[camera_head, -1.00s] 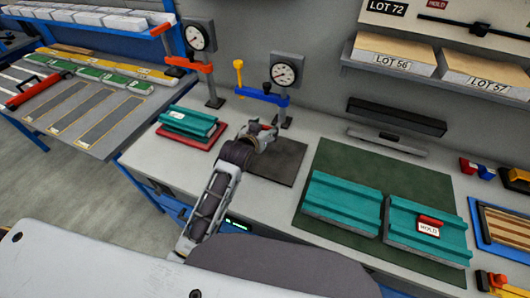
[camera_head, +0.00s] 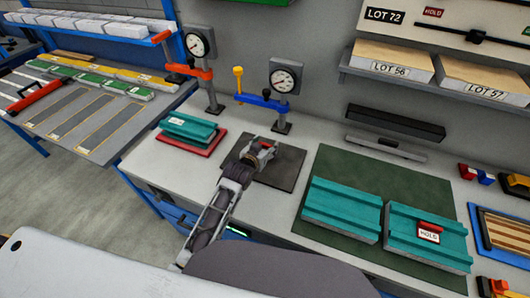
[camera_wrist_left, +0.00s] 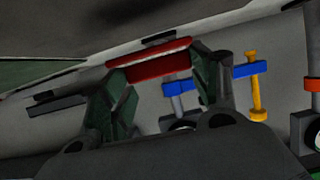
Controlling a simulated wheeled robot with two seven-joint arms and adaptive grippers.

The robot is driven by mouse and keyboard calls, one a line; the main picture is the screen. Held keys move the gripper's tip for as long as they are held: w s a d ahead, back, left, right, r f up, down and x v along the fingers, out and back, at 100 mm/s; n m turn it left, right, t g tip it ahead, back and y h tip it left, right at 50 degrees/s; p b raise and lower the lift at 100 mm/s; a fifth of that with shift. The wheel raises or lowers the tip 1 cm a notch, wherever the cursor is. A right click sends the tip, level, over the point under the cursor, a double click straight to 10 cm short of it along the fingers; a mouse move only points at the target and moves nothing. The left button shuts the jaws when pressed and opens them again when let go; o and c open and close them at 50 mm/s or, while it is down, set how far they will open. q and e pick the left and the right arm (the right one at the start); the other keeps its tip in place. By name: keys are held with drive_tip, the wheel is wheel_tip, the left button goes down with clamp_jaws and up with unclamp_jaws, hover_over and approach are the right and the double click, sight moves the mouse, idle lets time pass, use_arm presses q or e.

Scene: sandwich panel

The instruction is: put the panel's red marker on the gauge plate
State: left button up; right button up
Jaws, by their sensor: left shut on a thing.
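My left gripper (camera_head: 262,150) is over the dark square plate (camera_head: 288,172) in front of the blue-armed gauge (camera_head: 285,76). In the left wrist view it is shut on a red bar (camera_wrist_left: 158,64), which looks like the red marker and spans between its fingers (camera_wrist_left: 160,80). In the head view I cannot tell whether the bar touches the plate. Two teal panels lie on the green mat (camera_head: 335,165): a bare left one (camera_head: 343,208) and a right one (camera_head: 425,250) with a red-topped HOLD tag (camera_head: 430,231). My right gripper is not in view.
A small teal panel (camera_head: 188,127) lies on a red plate (camera_head: 180,144) left of the dark plate. The yellow-handled post (camera_head: 238,82) and a red-armed gauge (camera_head: 200,45) stand behind. A dark bar (camera_head: 395,122) lies at the back. Bare bench is left of the gripper.

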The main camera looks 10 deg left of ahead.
use_arm(q)
drive_tip(key=shift+f, duration=1.85)
drive_tip(key=shift+f, duration=0.2)
drive_tip(key=o, duration=1)
drive_tip(key=shift+r, duration=0.2)
drive_tip(key=shift+v, duration=6.05)
